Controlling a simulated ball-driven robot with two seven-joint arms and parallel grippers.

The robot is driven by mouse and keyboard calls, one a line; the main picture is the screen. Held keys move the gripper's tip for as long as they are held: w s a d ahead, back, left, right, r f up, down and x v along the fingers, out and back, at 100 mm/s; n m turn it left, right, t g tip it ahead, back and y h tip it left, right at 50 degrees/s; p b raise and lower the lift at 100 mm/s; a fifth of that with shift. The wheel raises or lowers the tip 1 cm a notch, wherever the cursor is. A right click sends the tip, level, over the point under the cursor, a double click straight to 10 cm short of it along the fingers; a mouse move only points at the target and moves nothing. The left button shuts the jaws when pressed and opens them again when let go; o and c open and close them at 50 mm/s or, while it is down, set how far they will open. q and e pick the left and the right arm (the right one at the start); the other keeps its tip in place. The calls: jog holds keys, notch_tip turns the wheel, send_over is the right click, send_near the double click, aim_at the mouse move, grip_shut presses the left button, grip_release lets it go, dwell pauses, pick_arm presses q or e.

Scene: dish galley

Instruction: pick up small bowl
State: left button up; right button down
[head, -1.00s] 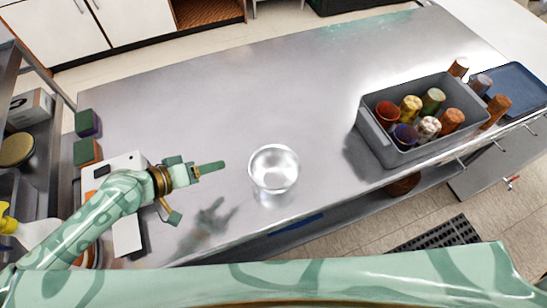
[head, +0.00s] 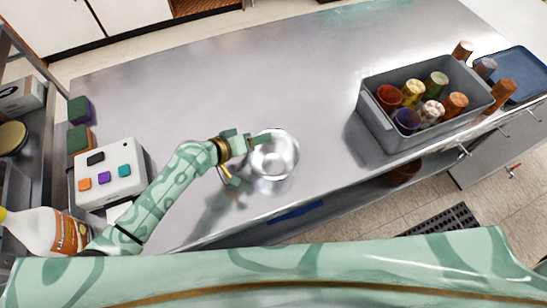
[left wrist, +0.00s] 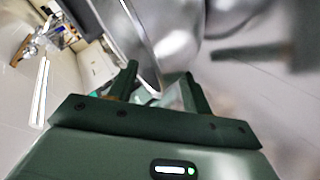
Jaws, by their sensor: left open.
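The small bowl (head: 276,157) is shiny metal and stands upright on the steel counter. My left gripper (head: 252,161) is open at the bowl's left side, one finger reaching over the far-left part of its rim and the other lower and to the left. In the left wrist view the open fingers (left wrist: 161,76) are close to the shiny bowl (left wrist: 172,42), whose edge appears between them. I cannot tell whether they touch it. My right gripper is not in view.
The steel counter (head: 230,90) is clear behind the bowl. A grey bin (head: 385,137) with several cups stands at the right, near a blue tray (head: 522,80). A white box with coloured buttons (head: 110,172), sponges (head: 80,110) and a spray bottle (head: 42,232) are at the left.

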pick_arm(q)
grip_shut()
dwell(0.3)
